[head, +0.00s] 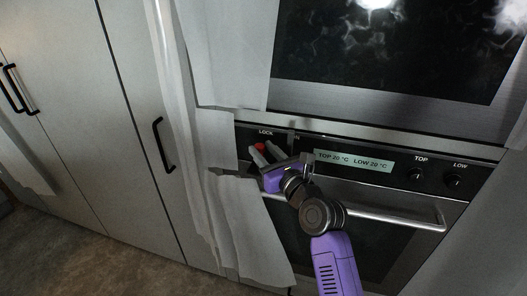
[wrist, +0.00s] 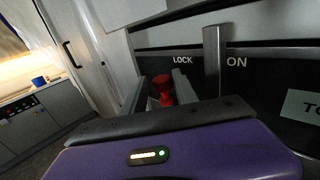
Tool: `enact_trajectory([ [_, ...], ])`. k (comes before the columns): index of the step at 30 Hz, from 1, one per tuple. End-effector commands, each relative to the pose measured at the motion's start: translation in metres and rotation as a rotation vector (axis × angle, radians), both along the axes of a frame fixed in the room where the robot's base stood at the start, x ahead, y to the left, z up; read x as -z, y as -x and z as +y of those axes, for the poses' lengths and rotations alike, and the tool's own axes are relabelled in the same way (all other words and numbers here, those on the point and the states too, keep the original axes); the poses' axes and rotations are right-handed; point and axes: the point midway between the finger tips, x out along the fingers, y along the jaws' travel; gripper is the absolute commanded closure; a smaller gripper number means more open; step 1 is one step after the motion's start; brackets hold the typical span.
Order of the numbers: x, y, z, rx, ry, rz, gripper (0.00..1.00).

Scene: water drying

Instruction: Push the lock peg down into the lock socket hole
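The red lock peg (head: 260,147) is at the oven's black control panel, just below the LOCK label. In the wrist view the red peg (wrist: 162,88) shows between my two grey fingers, with gaps visible beside it. My gripper (head: 262,152) is open at the panel, its fingers reaching toward the peg and on either side of it. Whether a finger touches the peg cannot be told. The lock socket hole cannot be made out; the peg and my gripper cover that area.
A grey upright bar (wrist: 212,62) stands between the LOCK and ON labels, close to my right finger. A green display (head: 353,161) and two knobs, TOP (head: 416,174) and LOW (head: 453,181), lie to the right. The oven handle (head: 400,216) runs below. Pale cabinets (head: 90,120) stand left.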

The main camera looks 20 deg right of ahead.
Motion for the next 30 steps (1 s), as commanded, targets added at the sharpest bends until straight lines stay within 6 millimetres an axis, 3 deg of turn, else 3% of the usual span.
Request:
enact_trajectory([
  [4, 0.01, 0.009, -0.009, 0.012, 0.002, 0.016, 0.52],
  [18, 0.008, 0.073, -0.013, 0.003, 0.002, 0.013, 0.52],
  [30, 0.005, 0.078, -0.012, 0.0, 0.001, 0.009, 0.52],
])
